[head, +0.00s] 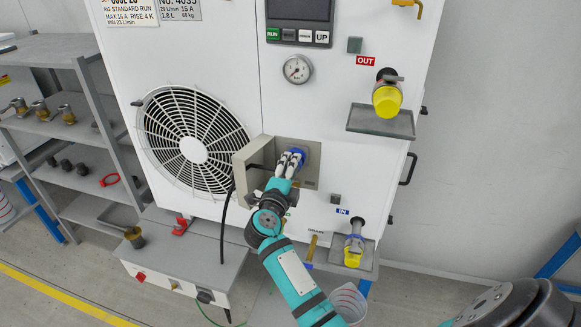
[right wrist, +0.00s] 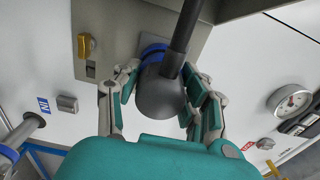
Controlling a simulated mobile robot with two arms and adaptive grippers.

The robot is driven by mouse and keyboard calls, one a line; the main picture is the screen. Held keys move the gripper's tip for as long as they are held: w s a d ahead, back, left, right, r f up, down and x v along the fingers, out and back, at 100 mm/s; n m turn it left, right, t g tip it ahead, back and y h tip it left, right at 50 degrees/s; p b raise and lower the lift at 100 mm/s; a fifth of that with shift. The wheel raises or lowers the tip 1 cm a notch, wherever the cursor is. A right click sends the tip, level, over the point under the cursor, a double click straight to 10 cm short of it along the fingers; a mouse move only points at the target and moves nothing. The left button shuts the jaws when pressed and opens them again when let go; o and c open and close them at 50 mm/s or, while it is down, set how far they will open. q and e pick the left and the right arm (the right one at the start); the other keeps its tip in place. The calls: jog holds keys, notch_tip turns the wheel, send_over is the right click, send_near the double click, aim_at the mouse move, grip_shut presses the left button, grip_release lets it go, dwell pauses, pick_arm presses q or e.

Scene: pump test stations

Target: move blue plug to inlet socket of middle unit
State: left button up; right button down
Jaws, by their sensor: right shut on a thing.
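The middle unit is a white cabinet (head: 225,45) with a fan grille. My right gripper (head: 292,163) is at the grey recessed panel (head: 312,178) right of the fan. In the right wrist view its fingers (right wrist: 162,98) close around the dark grey body of the blue plug (right wrist: 158,97), and a black cable rises from it. A blue ring (right wrist: 153,50) shows between the plug body and the panel (right wrist: 118,30). The inlet socket is hidden behind the plug and fingers. I cannot tell how deep the plug sits. My left gripper is in neither view.
A grey box-like cover (head: 250,160) juts out left of the panel. A yellow-capped outlet (head: 386,98) is at upper right, and a yellow-capped inlet pipe (head: 353,250) is at lower right. A shelf (head: 85,130) with fittings stands left. A measuring jug (head: 347,302) is below.

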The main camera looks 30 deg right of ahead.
jog(key=shift+w+d, duration=0.3)
jog(key=shift+d, duration=0.1)
dwell(0.4)
jog(key=c, duration=0.6)
grip_release()
jog(key=shift+c, duration=0.2)
jog(key=v, duration=0.7)
jog(key=shift+s+a, duration=0.15)
jog(key=shift+a, duration=0.05)
